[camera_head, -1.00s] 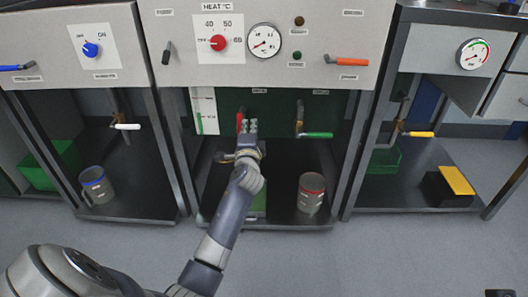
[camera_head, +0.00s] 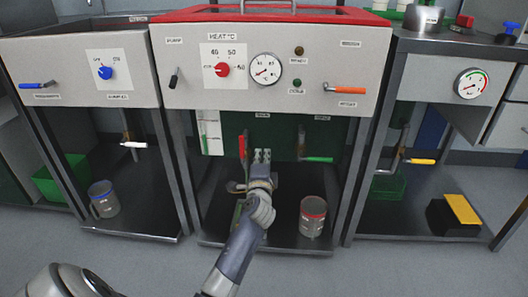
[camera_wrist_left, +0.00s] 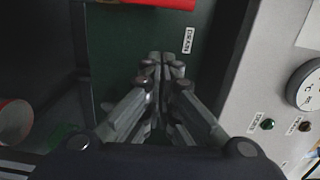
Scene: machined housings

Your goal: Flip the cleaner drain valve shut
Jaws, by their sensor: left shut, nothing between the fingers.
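The red lever handle (camera_head: 242,146) stands upright in the open bay of the middle station, below its control panel. It also shows at the top edge of the left wrist view (camera_wrist_left: 155,3), beside a label (camera_wrist_left: 188,40) that reads DRAIN. My left gripper (camera_head: 262,155) is just right of the red lever, its fingers pointing up into the bay. In the left wrist view its fingertips (camera_wrist_left: 163,62) are together with nothing between them, and a gap shows between them and the lever. The valve body is hard to make out. My right gripper is out of view.
A green lever (camera_head: 318,159) lies horizontal to the right. A red-rimmed can (camera_head: 312,217) stands on the bay floor. The control panel (camera_head: 310,88), with an orange lever (camera_head: 344,89), overhangs above. Neighbouring bays have white (camera_head: 133,145) and yellow (camera_head: 420,161) levers.

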